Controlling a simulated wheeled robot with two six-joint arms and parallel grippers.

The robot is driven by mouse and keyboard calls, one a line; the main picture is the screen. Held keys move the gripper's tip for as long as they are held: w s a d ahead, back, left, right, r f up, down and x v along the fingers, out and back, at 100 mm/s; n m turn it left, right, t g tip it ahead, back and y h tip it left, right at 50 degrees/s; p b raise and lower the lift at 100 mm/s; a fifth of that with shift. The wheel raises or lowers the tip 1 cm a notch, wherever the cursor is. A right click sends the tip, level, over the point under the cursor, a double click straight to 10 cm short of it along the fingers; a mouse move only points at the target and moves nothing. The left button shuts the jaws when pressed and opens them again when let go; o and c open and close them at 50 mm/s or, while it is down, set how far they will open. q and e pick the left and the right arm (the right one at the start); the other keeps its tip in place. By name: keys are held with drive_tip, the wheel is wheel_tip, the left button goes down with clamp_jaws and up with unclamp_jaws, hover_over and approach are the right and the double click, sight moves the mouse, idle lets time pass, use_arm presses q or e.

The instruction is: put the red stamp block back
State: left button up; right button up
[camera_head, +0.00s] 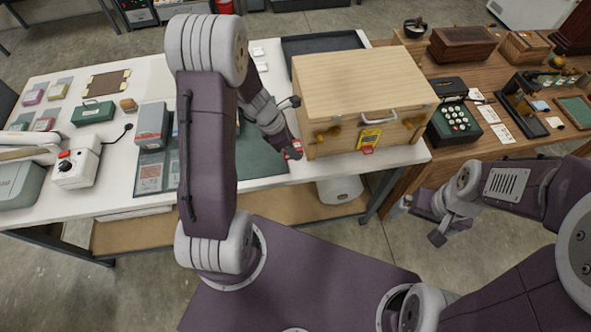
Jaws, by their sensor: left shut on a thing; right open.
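My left gripper (289,142) is over the white table, close to the left front edge of a large wooden box. It is shut on the red stamp block (293,152), a small red piece at its fingertips, mostly hidden by the fingers. The gap between block, table and box cannot be judged. My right gripper (422,221) is open and empty, low in front of the table's right end.
The wooden box (350,80) has a handle, brass latches and a yellow tag (369,137). A dark green mat (258,160) lies left of it. A grey box (152,125), small coloured blocks (57,90) and a white device (77,163) are further left. A wooden desk (470,160) adjoins at right.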

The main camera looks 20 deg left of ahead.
use_arm(q)
drive_tip(key=shift+s+d+f+b, duration=0.1)
drive_tip(key=shift+d+f+b, duration=0.2)
drive_tip(key=shift+d, duration=0.15)
drive_tip(key=shift+d+f+b, duration=0.15)
drive_tip(key=shift+d+b, duration=0.1)
drive_tip(key=shift+d, duration=0.15)
drive_tip(key=shift+d+r+b, duration=0.1)
drive_tip(key=shift+d+b, duration=0.15)
drive_tip(key=shift+b, duration=0.05)
drive_tip(key=shift+w, duration=0.35)
drive_tip(key=shift+w+a, duration=0.15)
drive_tip(key=shift+a, duration=0.25)
drive_tip(key=p, duration=0.2)
hover_over(276, 153)
wheel_tip(276, 153, down, 7)
drive_tip(key=shift+f, duration=0.1)
drive_tip(key=shift+f+m, duration=0.25)
drive_tip(key=shift+m, duration=0.05)
wheel_tip(276, 153, down, 3)
drive_tip(key=shift+d+r, duration=0.15)
drive_tip(key=shift+f, duration=0.35)
drive_tip(key=shift+a, duration=0.2)
use_arm(e)
drive_tip(key=shift+f, duration=0.35)
